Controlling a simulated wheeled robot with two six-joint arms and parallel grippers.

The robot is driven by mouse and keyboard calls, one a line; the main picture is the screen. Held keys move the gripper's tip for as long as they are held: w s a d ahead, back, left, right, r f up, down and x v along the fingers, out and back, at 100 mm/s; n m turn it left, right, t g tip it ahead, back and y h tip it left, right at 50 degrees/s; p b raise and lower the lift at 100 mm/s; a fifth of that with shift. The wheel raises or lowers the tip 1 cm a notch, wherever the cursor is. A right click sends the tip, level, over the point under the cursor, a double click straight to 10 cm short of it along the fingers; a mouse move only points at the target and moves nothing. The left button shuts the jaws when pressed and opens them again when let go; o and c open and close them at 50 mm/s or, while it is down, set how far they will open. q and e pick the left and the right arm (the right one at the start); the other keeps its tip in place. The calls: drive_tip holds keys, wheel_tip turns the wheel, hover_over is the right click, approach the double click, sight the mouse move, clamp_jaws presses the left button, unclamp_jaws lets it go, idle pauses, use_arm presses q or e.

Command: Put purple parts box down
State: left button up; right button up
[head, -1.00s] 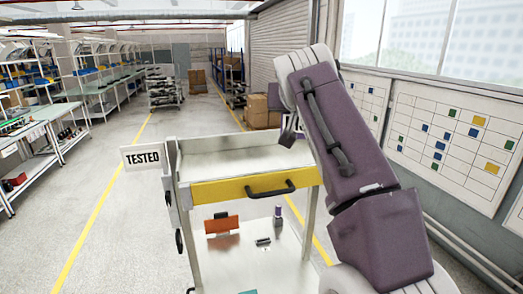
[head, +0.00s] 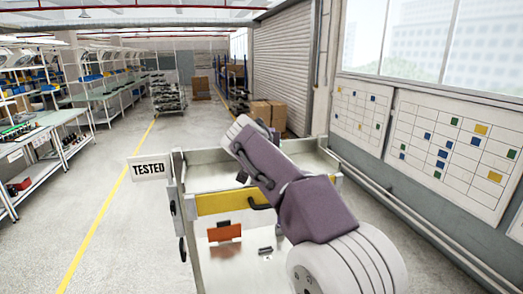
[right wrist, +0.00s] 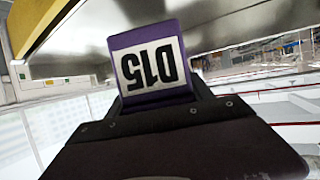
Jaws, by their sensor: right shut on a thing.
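The purple parts box (right wrist: 150,91) shows in the right wrist view with a white label reading D15 upside down. My right gripper (right wrist: 155,108) is shut on it. In the head view my right arm reaches over the trolley from the lower right, and its gripper and the box are hidden or too unclear to make out. The trolley has a metal top tray (head: 203,173) with a yellow front (head: 222,203) and a sign reading TESTED (head: 146,168). Whether the box touches the tray cannot be told. My left gripper is not in view.
An orange item (head: 224,232) and a small dark item (head: 265,251) are on the trolley's lower shelf. Benches (head: 70,115) line the left side. Cardboard boxes (head: 268,112) stand behind. The floor left of the trolley is clear.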

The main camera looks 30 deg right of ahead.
wheel_tip(320, 180, down, 2)
drive_tip(key=shift+s+a+f, duration=0.1)
drive_tip(key=shift+s, duration=0.05)
drive_tip(key=shift+w+d+f, duration=0.2)
drive_tip(key=shift+w+f, duration=0.05)
drive_tip(key=shift+w, duration=0.15)
drive_tip(key=shift+f, duration=0.1)
drive_tip(key=o, duration=1.6)
drive_tip(key=shift+s, duration=0.1)
drive_tip(key=shift+o, duration=0.7)
drive_tip(key=shift+s+a, duration=0.1)
drive_tip(key=shift+s, duration=0.05)
drive_tip(key=shift+r, duration=0.25)
